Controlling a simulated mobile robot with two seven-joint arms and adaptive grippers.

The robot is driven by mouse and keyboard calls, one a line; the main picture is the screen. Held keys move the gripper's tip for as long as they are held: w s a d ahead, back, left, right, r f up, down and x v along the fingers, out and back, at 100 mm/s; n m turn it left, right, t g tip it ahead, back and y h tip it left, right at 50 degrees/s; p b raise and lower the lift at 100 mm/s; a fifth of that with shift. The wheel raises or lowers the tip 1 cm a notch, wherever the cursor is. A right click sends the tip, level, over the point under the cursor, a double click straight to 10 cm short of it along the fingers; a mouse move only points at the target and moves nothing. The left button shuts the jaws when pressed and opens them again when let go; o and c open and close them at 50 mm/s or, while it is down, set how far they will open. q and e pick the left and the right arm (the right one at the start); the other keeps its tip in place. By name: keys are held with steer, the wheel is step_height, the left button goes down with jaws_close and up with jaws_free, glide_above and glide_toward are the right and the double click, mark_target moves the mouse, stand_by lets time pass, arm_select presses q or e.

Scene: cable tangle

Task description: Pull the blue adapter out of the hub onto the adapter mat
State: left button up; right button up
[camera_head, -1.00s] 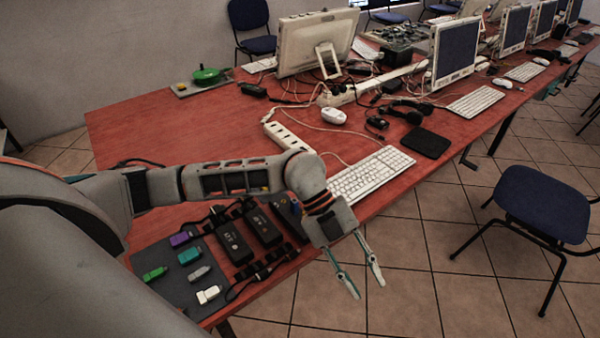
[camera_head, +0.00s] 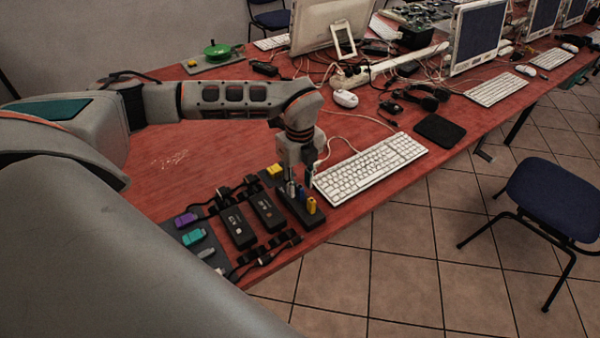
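A dark hub (camera_head: 292,210) stands near the table's front edge, left of the keyboard. Small plugs stand up in it: a yellow one (camera_head: 311,205) at the right and a blue adapter (camera_head: 301,193) beside it, partly hard to make out. My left gripper (camera_head: 299,183) points down over the hub, its fingers apart, close to the blue adapter; contact cannot be told. The dark adapter mat (camera_head: 210,241) lies to the left with a purple (camera_head: 186,219), a teal (camera_head: 194,237) and a grey adapter (camera_head: 206,253) on it. My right gripper is not in view.
Two black boxes (camera_head: 238,229) with cables lie between mat and hub. A yellow block (camera_head: 274,170) sits just behind the hub. A white keyboard (camera_head: 370,168) is close on the right. The red table behind my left arm is largely clear.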

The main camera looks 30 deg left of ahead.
arm_select(q)
steer(key=shift+f, duration=1.35)
jaws_close()
